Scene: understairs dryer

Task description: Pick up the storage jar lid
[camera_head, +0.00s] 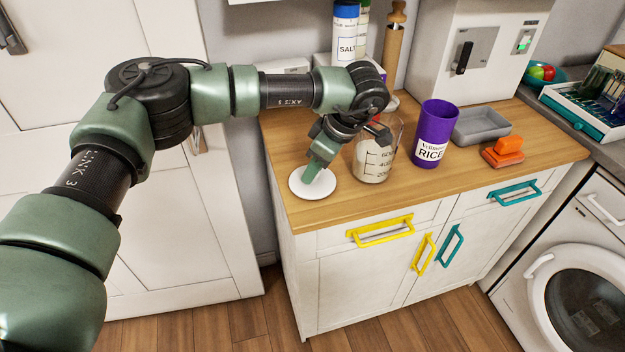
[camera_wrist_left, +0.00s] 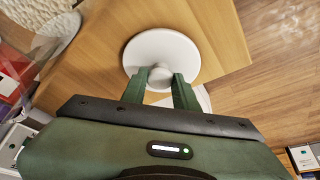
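The storage jar lid (camera_head: 312,184) is a white round disc at the left front corner of the wooden counter. In the left wrist view the lid (camera_wrist_left: 160,50) shows from above with a round knob. My left gripper (camera_head: 318,166) points down at the lid. In the wrist view the fingertips of the left gripper (camera_wrist_left: 161,80) stand apart on either side of the knob; I cannot tell whether they press on it. The lid looks flat on or very near the counter. A glass measuring jar (camera_head: 376,152) with pale contents stands just right of the lid. My right gripper is out of view.
A purple rice canister (camera_head: 435,135), a grey tray (camera_head: 481,126) and an orange block (camera_head: 503,151) stand further right on the counter (camera_head: 450,180). A salt jar (camera_head: 345,33) and wooden mill (camera_head: 393,45) stand behind. The counter's left and front edges are close to the lid.

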